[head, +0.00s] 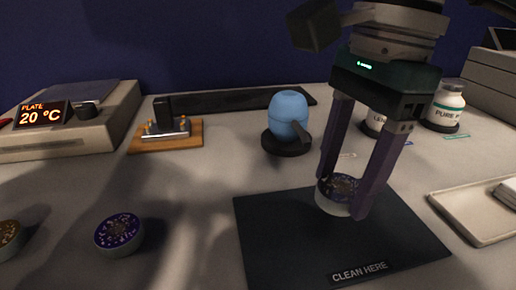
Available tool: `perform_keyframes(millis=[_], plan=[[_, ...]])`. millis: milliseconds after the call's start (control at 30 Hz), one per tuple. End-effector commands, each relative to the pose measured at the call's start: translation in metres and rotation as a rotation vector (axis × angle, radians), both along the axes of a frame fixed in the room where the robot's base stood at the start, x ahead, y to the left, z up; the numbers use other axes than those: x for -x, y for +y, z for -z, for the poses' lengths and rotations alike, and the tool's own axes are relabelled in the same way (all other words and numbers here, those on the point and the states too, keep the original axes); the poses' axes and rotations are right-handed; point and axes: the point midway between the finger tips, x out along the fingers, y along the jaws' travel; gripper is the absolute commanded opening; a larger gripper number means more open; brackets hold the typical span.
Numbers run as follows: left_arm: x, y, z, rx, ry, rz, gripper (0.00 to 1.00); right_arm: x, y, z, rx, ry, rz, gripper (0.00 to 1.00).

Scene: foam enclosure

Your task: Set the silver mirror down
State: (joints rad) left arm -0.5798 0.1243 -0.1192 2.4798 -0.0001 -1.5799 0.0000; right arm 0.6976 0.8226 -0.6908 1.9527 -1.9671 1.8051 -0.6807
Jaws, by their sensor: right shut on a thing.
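My right gripper (345,205) points down over the dark mat marked "CLEAN HERE" (290,245). Its two purple fingers are shut on the silver mirror (333,203), a round puck with a pale side and a dark, purple-speckled top. The mirror is level, over the back middle part of the mat. I cannot tell whether its underside touches the mat. The right finger hides part of the mirror. My left gripper is not in view.
A similar purple-topped puck (119,234) stands left of the mat, and a brownish one (9,238) at the left edge. A blue bulb blower (287,108) stands behind the mat. A white tray (466,219) lies to the right, white bottles (447,104) behind it.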

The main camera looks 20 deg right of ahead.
Motion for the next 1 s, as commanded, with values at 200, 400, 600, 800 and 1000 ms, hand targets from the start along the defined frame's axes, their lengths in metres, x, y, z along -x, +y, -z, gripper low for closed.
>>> perform_keyframes(millis=[200,400,600,800,1000], plan=[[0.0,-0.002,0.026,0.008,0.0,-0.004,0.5,0.002,0.007,0.036,-0.001,0.0,-0.007,0.04],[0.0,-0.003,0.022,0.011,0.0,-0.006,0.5,0.002,0.007,0.033,0.0,-0.001,-0.007,0.04],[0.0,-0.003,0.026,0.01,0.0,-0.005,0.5,0.002,0.007,0.037,0.0,-0.001,-0.007,0.64],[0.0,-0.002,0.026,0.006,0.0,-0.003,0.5,0.002,0.007,0.036,0.0,0.0,-0.007,0.87],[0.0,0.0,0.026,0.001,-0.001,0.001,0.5,0.002,0.007,0.036,0.0,0.0,-0.007,0.92]])
